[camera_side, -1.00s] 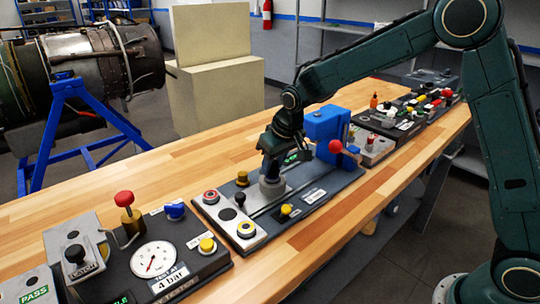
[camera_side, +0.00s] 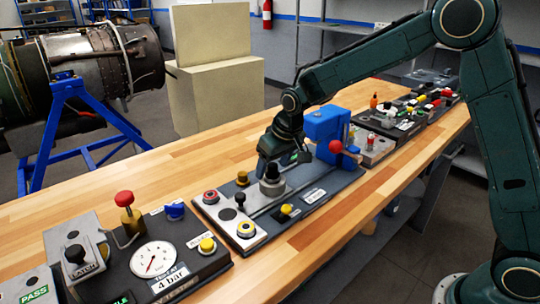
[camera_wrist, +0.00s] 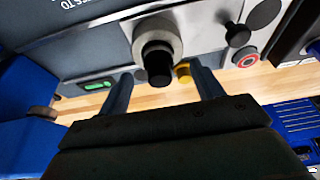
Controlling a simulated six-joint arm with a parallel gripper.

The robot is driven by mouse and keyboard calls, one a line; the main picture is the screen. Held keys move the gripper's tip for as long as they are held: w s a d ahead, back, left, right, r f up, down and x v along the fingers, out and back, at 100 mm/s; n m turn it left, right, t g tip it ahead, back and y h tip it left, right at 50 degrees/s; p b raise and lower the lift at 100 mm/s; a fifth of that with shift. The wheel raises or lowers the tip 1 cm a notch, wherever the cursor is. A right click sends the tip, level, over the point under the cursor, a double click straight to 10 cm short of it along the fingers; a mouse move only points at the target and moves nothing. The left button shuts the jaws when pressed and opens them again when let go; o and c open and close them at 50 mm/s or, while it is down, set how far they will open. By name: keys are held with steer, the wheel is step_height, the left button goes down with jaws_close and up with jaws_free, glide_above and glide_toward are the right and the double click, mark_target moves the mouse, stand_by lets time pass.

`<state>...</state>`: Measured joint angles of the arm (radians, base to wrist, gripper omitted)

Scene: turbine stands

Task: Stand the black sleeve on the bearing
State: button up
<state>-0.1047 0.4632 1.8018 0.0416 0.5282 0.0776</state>
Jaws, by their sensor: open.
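The black sleeve (camera_side: 271,171) stands upright on the grey bearing (camera_side: 272,188), on the dark test stand. In the wrist view, the black sleeve (camera_wrist: 158,70) projects from the round grey bearing (camera_wrist: 165,33) towards the camera. My gripper (camera_side: 283,159) is just above and behind the sleeve in the side view. In the wrist view its two fingers are spread wide, with the sleeve seen between them and a gap on each side. My gripper (camera_wrist: 160,78) is open and holds nothing. The sleeve's lower edge is too small to judge closely.
A blue housing (camera_side: 325,128) and a red ball knob (camera_side: 335,146) stand close right of my gripper. A gauge panel (camera_side: 155,260) lies front left.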

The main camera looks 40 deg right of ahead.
mark_target(279, 184)
steer(key=v, duration=0.7)
stand_by(0.9)
stand_by(0.3)
steer(key=s+d+r, duration=0.2)
steer(key=s+r, duration=0.2)
steer(key=s, duration=0.4)
steer(key=s+d+r, duration=0.1)
steer(key=s+r, duration=0.3)
steer(key=s, duration=0.3)
steer(key=s+d+f+t, duration=0.1)
steer(key=s, duration=1.5)
steer(key=shift+s+d+t, duration=0.2)
steer(key=shift+t, duration=0.1)
